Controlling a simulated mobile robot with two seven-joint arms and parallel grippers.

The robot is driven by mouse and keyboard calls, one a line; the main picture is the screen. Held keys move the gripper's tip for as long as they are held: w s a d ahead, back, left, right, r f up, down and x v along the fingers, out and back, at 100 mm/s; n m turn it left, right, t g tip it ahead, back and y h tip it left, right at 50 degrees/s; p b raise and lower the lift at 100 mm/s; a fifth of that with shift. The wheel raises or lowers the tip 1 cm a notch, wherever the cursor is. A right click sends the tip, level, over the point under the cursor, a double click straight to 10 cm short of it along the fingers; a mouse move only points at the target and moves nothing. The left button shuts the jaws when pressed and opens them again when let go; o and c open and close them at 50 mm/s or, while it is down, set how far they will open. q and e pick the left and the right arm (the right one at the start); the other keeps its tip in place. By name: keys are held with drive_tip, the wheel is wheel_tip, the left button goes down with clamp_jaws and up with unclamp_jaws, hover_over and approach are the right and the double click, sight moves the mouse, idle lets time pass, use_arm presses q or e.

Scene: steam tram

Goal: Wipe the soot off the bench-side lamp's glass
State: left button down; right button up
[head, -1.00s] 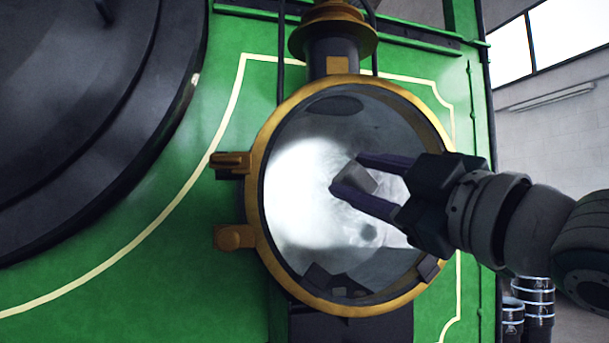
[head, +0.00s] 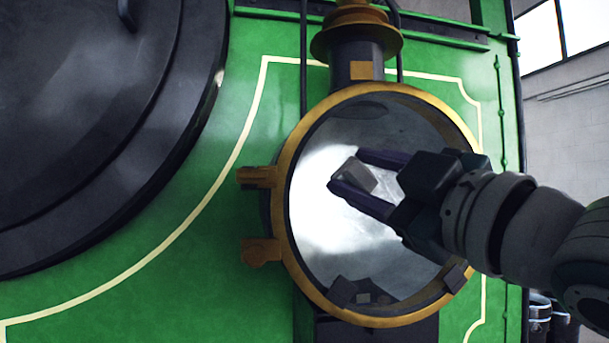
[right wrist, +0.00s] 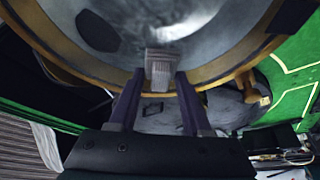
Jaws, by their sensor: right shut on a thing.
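The lamp has a round brass rim (head: 284,160) set against the green front, with a dark chimney and brass cap on top. Its glass (head: 400,270) shows a bright white patch at left and greyer areas around it. In the right wrist view the glass (right wrist: 190,22) has cloudy grey streaks. My right gripper (head: 346,168) comes in from the right, shut on a small grey pad (head: 359,176), in front of the glass left of its middle. The pad (right wrist: 158,64) also shows between the fingers in the right wrist view; whether it touches the glass I cannot tell. My left gripper is not in view.
Two brass lugs (head: 258,176) stick out left of the rim. A big dark round door (head: 120,120) fills the left. A thin dark pipe runs beside the lamp's chimney. Dark canisters (head: 540,320) stand at the lower right, before a pale wall.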

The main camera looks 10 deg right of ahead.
drive_tip(key=shift+d, duration=3.9)
drive_tip(key=shift+a+r+p, duration=0.3)
drive_tip(key=shift+a+p, duration=0.3)
drive_tip(key=shift+a, duration=0.5)
drive_tip(key=shift+a+r+p, duration=0.25)
drive_tip(key=shift+a+p, duration=0.3)
drive_tip(key=shift+a, duration=0.5)
drive_tip(key=shift+a+r+p, duration=0.3)
drive_tip(key=shift+a+p, duration=0.3)
drive_tip(key=shift+a, duration=0.5)
drive_tip(key=shift+a+f, duration=0.15)
drive_tip(key=shift+a, duration=0.75)
